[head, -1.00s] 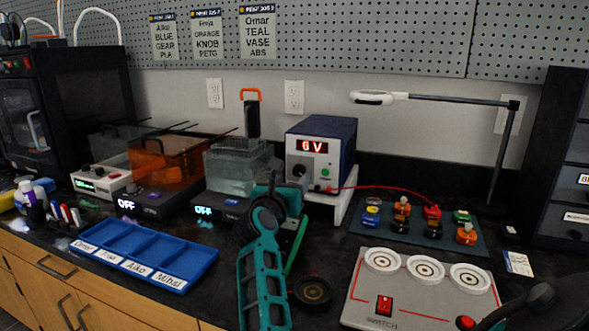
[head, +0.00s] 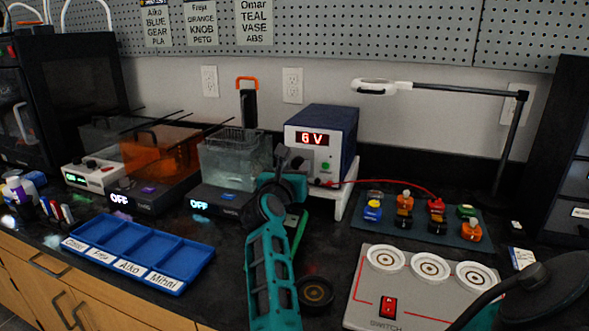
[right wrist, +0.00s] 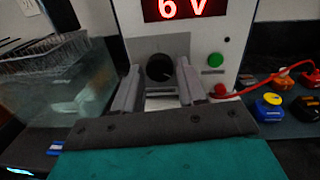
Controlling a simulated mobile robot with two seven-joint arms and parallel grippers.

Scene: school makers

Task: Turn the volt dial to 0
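The power supply (head: 345,132) is a blue box with a pale front. Its red display (head: 312,138) reads 6 V; in the right wrist view the display (right wrist: 183,8) also reads 6 V. The volt dial (right wrist: 160,67) is a round black knob below the display. My right gripper (right wrist: 158,80) is open, one grey finger on each side of the dial, with small gaps seen. In the head view my right gripper (head: 288,160) is in front of the supply and largely hides the dial. My left gripper is not in view.
A red lead (head: 385,182) runs from the supply to colored terminals on a mat. A clear tank (head: 232,163) stands left of the gripper. A blue tray (head: 190,262) and a grey switch board (head: 365,280) lie in front. A lamp (head: 375,87) overhangs the right side.

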